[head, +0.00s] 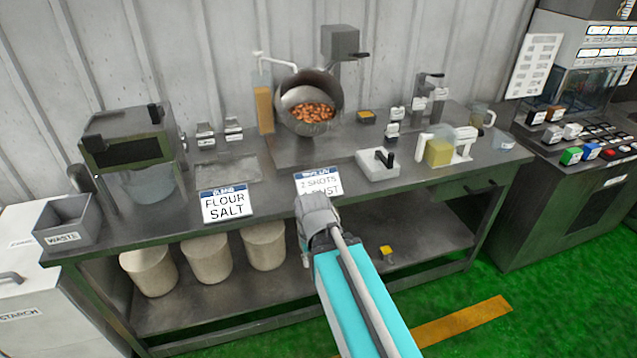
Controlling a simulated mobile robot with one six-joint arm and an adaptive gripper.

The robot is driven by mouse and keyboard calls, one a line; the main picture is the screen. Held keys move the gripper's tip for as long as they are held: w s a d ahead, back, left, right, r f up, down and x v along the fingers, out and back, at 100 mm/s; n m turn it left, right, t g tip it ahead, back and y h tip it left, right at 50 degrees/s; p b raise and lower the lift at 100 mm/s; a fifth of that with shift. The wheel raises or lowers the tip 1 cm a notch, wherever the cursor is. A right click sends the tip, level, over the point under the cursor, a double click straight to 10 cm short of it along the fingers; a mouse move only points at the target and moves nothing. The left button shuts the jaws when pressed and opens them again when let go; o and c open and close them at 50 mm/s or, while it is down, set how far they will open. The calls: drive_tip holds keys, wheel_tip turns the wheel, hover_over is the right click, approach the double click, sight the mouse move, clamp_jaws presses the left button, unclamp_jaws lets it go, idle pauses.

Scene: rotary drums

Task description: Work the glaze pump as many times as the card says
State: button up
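The glaze pump looks to be the tall clear dispenser (264,105) with amber contents and a white top, at the back of the bench. Its white spout reaches right toward the tilted metal drum (334,92), which holds brown nut-like pieces (313,112). My gripper (313,202) is in front of this card, well short of the pump. Its fingers point away from the camera, so their opening is hidden.
A "BLEND FLOUR SALT" card (226,204) stands left, near a boxy drum machine (130,150) and a waste bin (67,222). Bare bench lies between the cards.

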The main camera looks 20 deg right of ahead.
clamp_jaws()
idle(1.2)
